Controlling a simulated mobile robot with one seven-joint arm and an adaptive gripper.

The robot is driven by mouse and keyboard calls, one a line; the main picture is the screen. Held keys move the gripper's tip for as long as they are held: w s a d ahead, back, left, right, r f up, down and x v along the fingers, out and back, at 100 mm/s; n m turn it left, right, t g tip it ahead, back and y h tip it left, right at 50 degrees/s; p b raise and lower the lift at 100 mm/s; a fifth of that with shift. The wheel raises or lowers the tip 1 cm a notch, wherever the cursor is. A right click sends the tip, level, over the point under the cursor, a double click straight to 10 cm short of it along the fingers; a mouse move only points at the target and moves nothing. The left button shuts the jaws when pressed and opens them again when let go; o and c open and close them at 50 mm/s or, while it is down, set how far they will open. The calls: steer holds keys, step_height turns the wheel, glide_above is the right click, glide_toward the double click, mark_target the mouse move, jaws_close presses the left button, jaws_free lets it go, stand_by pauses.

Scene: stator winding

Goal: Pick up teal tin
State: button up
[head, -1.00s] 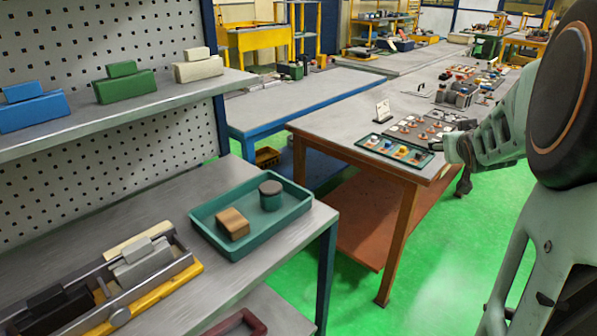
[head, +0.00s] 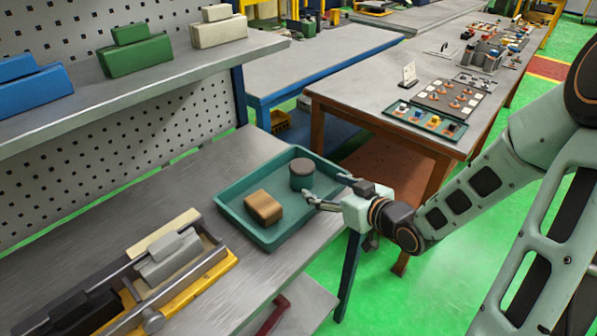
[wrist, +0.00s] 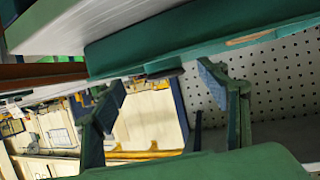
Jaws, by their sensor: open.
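The teal tin (head: 302,176) is a short round can with a dark greyish-brown lid. It stands upright near the far right corner of the teal tray (head: 230,208). My gripper (head: 325,190) is at the tray's right edge, just right of the tin, with its fingers pointing towards it. The fingers are open and nothing is between them. In the wrist view, my gripper's two fingers (wrist: 161,92) are spread apart. A dark part of the tin (wrist: 163,67) shows beyond and between them, mostly hidden by the tray wall (wrist: 200,35).
A tan-brown block (head: 263,207) lies in the tray, left of the tin. A yellow-based fixture with grey blocks (head: 200,278) stands at the front left. A shelf (head: 190,85) with coloured blocks overhangs the back. A wooden-legged table (head: 380,85) stands behind.

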mark_target(309, 180)
steer(key=x, duration=0.4)
steer(key=shift+a+f+b, duration=0.15)
steer(key=shift+f+b, duration=0.05)
steer(key=shift+b, duration=0.1)
steer(key=shift+x, duration=3.2)
steer(key=shift+r, duration=0.1)
steer(key=c, duration=1.6)
